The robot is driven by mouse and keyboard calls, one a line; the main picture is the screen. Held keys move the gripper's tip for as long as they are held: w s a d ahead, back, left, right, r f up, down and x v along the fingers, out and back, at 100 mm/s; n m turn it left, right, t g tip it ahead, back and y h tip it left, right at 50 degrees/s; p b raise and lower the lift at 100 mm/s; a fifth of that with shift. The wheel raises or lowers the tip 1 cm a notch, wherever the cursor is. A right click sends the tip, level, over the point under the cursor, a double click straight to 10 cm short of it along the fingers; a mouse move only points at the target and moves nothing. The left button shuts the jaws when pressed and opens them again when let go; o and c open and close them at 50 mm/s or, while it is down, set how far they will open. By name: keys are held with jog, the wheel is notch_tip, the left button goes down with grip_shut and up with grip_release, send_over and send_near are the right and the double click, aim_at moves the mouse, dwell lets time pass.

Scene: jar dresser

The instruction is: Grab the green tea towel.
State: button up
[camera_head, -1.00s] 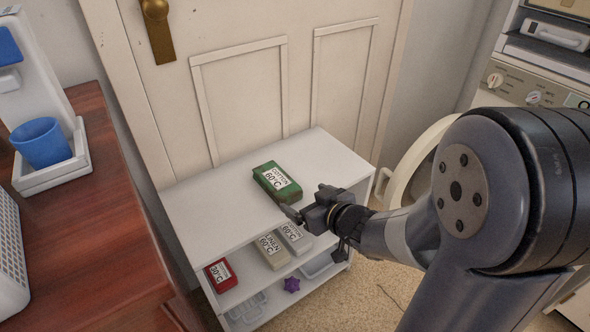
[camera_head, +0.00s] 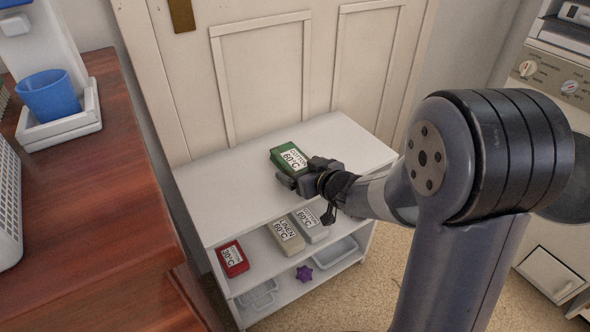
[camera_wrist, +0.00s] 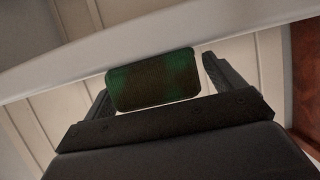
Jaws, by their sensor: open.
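The green tea towel (camera_head: 287,160) is a folded block with a white "COTTON 60°C" label. It lies on the top of the white shelf unit. My gripper (camera_head: 300,178) is at its near right end in the head view, and hides part of that end. In the wrist view the towel (camera_wrist: 152,80) shows as a dark green block between the two fingertips of my gripper (camera_wrist: 155,78). The fingers are open, one on each side of it. A small gap shows on the right side; contact on the left cannot be told.
The white shelf unit (camera_head: 215,190) stands against a panelled door. Its lower shelf holds a red towel (camera_head: 232,259), a beige towel (camera_head: 285,236) and a grey towel (camera_head: 309,224). A purple star-shaped thing (camera_head: 304,273) sits lower. A wooden dresser (camera_head: 90,200) with a blue cup (camera_head: 50,96) is at left.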

jog(key=shift+w+a, duration=0.15)
jog(key=c, duration=1.1)
